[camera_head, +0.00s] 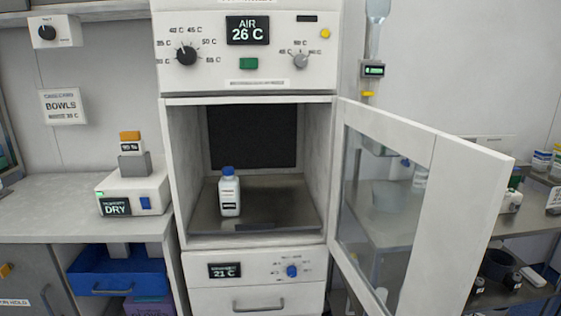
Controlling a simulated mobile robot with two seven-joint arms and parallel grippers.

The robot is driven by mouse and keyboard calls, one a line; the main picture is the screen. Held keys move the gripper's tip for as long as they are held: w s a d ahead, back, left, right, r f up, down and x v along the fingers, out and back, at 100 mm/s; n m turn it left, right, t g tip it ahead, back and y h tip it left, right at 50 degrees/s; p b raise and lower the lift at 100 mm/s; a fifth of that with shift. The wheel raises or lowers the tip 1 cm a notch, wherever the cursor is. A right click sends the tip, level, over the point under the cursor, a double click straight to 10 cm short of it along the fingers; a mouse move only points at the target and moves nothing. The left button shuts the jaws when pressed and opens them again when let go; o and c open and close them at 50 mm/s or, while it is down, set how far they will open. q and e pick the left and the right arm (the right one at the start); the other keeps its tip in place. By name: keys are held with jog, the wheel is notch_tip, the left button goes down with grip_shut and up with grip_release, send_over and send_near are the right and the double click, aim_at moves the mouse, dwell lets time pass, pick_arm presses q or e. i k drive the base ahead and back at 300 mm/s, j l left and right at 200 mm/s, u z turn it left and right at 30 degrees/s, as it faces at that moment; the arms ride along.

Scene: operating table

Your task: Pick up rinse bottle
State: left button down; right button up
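A white bottle with a blue cap and a dark label (230,194), which looks like the rinse bottle, stands upright inside an open warming cabinet (173,170). It stands on the grey metal cabinet floor (275,208), left of the middle and near the front. The writing on its label is too small to read. Neither of my grippers shows in the head view.
The glass-panelled cabinet door (455,190) stands open to the right. A left counter (40,205) holds a DRY unit (135,188) with an orange-capped container (131,147) on top. A blue bin (118,268) is below. Right shelves (525,222) hold several small containers.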

aim_at(230, 198)
jog(key=i+l+u, duration=0.2)
jog(key=l, duration=0.45)
jog(key=l+u, duration=0.25)
jog(key=l, duration=0.4)
jog(key=i+l+u, duration=0.2)
jog(key=l, duration=0.55)
jog(key=k+j, duration=0.05)
jog(key=k, duration=0.05)
